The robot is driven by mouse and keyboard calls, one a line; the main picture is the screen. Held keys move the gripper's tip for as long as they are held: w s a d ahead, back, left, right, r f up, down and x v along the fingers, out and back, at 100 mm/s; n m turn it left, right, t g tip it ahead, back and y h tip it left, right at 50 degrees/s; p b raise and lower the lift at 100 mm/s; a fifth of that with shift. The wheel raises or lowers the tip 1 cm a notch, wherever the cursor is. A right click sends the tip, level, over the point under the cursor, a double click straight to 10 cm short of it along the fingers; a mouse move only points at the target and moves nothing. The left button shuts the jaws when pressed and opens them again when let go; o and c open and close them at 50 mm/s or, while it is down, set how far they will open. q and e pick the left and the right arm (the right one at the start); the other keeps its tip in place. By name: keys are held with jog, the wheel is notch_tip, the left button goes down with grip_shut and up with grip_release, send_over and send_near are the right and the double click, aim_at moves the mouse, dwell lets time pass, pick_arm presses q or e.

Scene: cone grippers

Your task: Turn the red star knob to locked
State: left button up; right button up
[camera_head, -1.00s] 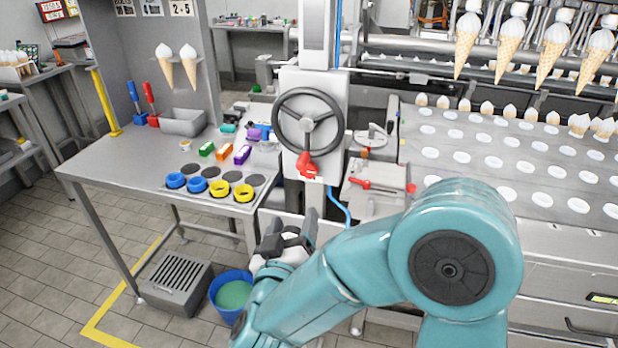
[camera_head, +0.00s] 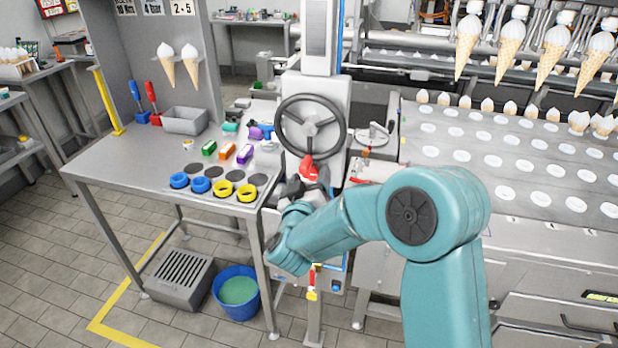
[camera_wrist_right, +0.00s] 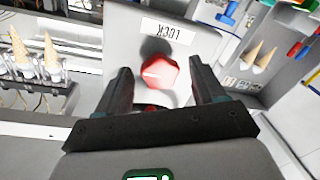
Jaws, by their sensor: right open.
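The red star knob (camera_head: 309,167) sits on the front of the white column below the dark handwheel. In the right wrist view the red knob (camera_wrist_right: 159,73) lies between and just ahead of my open fingers, with a "LOCK" label (camera_wrist_right: 167,31) upside down beyond it. My right gripper (camera_head: 308,180) is just below the knob in the head view, and its fingers partly overlap it. In the right wrist view the right gripper (camera_wrist_right: 160,85) is open, with a gap on each side of the knob. My left gripper is not in view.
A dark handwheel (camera_head: 310,124) is mounted above the knob. A grey bench (camera_head: 130,168) with blue and yellow rings stands to the left. A blue bucket (camera_head: 237,291) is on the floor below. A red-handled fixture (camera_head: 375,170) is to the right.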

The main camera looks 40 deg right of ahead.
jog(key=shift+s, duration=0.1)
jog(key=shift+r, duration=0.1)
jog(key=c, duration=1.1)
jog(key=shift+o, duration=0.2)
